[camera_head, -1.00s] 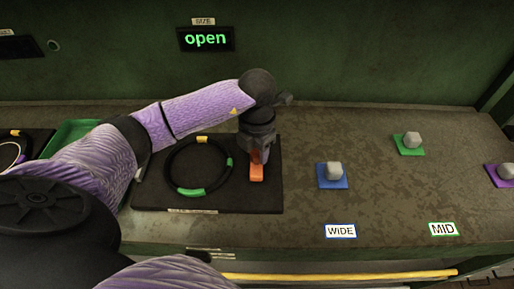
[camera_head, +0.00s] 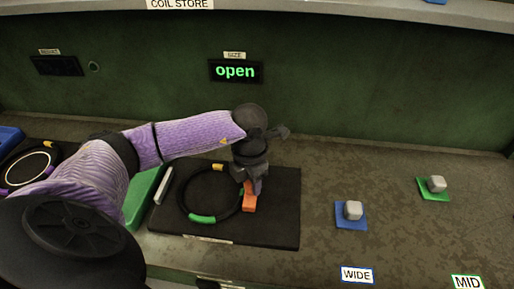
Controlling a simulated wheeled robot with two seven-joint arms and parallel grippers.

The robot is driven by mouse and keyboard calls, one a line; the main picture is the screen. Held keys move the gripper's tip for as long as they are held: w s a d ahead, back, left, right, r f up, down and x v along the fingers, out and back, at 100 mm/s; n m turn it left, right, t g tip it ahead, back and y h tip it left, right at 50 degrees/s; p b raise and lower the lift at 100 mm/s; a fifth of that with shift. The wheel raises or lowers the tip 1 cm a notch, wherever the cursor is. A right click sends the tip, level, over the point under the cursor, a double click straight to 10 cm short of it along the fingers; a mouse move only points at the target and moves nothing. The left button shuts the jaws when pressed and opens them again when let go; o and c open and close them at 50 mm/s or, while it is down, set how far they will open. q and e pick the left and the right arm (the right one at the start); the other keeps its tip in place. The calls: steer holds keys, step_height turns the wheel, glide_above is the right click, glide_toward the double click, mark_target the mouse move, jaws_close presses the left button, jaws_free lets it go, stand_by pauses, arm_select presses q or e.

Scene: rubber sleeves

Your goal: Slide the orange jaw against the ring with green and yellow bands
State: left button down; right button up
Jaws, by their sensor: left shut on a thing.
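The black ring with green and yellow bands (camera_head: 202,219) lies flat on a dark square board (camera_head: 275,225). One green band faces the front, a yellow one the back. The orange jaw (camera_head: 249,200) stands on the board at the ring's right side. Its left edge is at or very close to the ring's outer edge; I cannot tell whether they touch. My left gripper (camera_head: 252,184) points down from above and is shut on the orange jaw. The gripper hides the ring's right rear part. My right gripper is not in view.
A display (camera_head: 235,71) on the back wall reads "open". Grey knobs stand on a blue plate (camera_head: 351,222) and a green plate (camera_head: 433,195) to the right. A green tray (camera_head: 143,198) and another ring (camera_head: 28,170) are at left.

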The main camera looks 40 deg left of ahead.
arm_select(q)
steer(key=shift+c, duration=1.4)
jaws_free()
steer(key=shift+r, duration=0.1)
step_height(320, 180, up, 10)
steer(key=shift+p, duration=0.45)
